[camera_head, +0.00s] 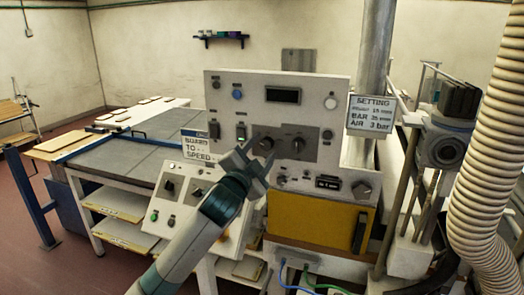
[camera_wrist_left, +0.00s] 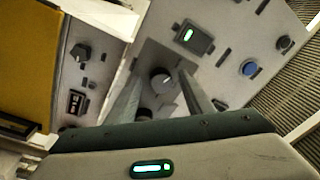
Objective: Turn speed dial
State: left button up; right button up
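Two round dark dials sit side by side on a grey plate of the upright control panel (camera_head: 228,84). The left dial (camera_head: 267,143) and the right dial (camera_head: 298,144) show in the head view; I cannot read which is for speed. My left gripper (camera_head: 256,156) is at the panel, just in front of the left dial. In the left wrist view its two fingers are apart, with one dial (camera_wrist_left: 160,79) showing between them and the other dial (camera_wrist_left: 144,114) lower, near the gripper body. I cannot tell whether the fingers touch a dial. My right gripper is out of view.
A lower sloped panel (camera_head: 168,210) with knobs and buttons stands left of my forearm. A yellow cabinet door (camera_head: 315,225) is below the dials. A sign (camera_head: 371,113) hangs right of the panel. A ribbed hose (camera_head: 487,150) and pipework crowd the right side.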

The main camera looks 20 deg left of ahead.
pick_arm(q)
jog(key=shift+s, duration=0.1)
jog(key=shift+s+f+b, duration=0.1)
jog(key=shift+s+b, duration=0.2)
jog(key=shift+s, duration=0.15)
jog(key=s+a+f, duration=0.1)
jog(key=s, duration=1.5)
jog(key=shift+f+b, duration=0.2)
jog(key=shift+b, duration=0.2)
jog(key=shift+s+a+f, duration=0.1)
